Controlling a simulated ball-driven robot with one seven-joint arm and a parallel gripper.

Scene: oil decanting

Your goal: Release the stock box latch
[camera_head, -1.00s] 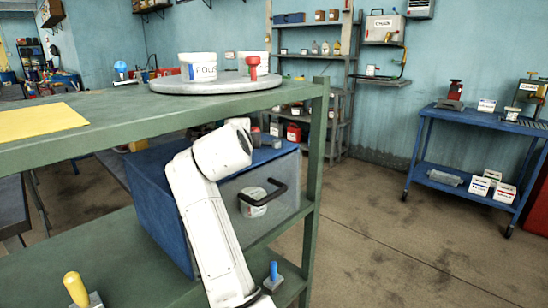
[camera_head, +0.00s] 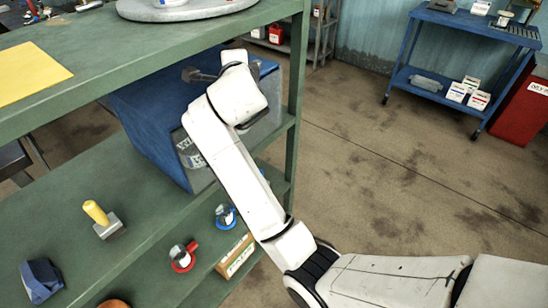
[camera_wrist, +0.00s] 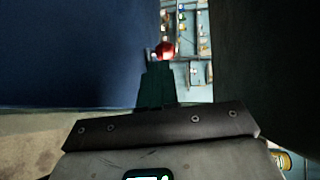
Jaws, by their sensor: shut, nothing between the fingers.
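The stock box (camera_head: 150,112) is a blue box on the middle level of the green shelf rack. It also fills the upper left of the wrist view (camera_wrist: 75,50). In the head view my arm covers most of its grey front. I cannot make out a latch in either view now. My gripper (camera_head: 187,74) shows as a dark piece close over the box's top. In the wrist view the dark fingers (camera_wrist: 157,82) are together and empty, beside the blue face. I cannot tell whether they touch it.
The green shelf's upper board (camera_head: 105,62) and its post (camera_head: 297,100) stand close around the box and arm. A yellow-handled tool (camera_head: 97,213) and red (camera_head: 183,258) and blue (camera_head: 226,216) items lie on lower boards. Open floor lies right, before a blue cart (camera_head: 462,98).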

